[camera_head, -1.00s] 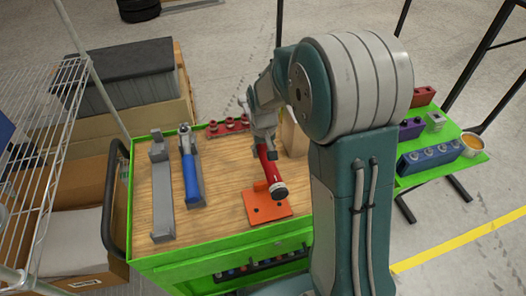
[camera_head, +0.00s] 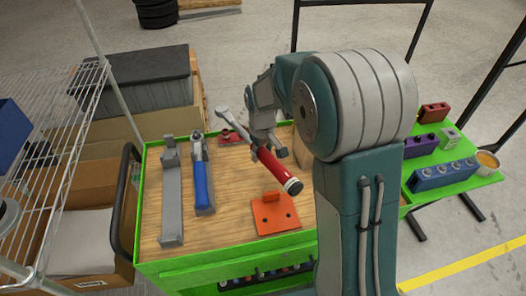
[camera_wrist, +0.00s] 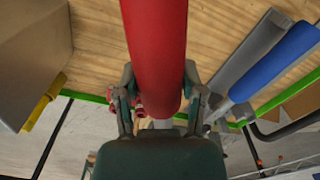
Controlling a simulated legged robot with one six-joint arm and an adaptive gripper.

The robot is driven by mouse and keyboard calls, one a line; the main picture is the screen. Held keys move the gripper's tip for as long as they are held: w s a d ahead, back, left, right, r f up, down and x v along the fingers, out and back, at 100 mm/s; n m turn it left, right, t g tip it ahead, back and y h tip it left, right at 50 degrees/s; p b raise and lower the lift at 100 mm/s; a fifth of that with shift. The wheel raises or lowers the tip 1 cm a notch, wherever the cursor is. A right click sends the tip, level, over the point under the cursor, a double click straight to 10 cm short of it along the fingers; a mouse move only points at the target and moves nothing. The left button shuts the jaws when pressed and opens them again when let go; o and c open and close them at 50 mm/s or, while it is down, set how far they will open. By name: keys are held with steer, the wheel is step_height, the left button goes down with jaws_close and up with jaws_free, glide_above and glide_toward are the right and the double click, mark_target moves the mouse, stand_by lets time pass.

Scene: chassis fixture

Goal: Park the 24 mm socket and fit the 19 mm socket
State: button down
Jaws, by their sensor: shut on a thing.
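My gripper (camera_head: 268,146) is shut on a red-handled wrench (camera_head: 278,170) and holds it above the wooden top of a green cart. The wrench slants from its grey head at upper left to its pale end cap at lower right. In the wrist view the red handle (camera_wrist: 155,45) runs between the two fingers (camera_wrist: 160,98). A red rail (camera_head: 232,138) lies at the cart's back, partly hidden by the wrench and arm. A blue block (camera_head: 442,175) with several round sockets stands on the green side table. Socket sizes cannot be read.
A blue-handled tool (camera_head: 203,185) and a long grey piece (camera_head: 172,205) lie on the cart's left. An orange plate (camera_head: 274,215) with a raised block is near the front edge. Purple (camera_head: 421,146) and red (camera_head: 434,112) blocks and a bowl (camera_head: 486,164) share the side table.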

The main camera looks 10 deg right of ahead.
steer(key=shift+f, duration=2.6)
steer(key=shift+d+f, duration=0.1)
steer(key=shift+f, duration=1.05)
steer(key=shift+r, duration=2.8)
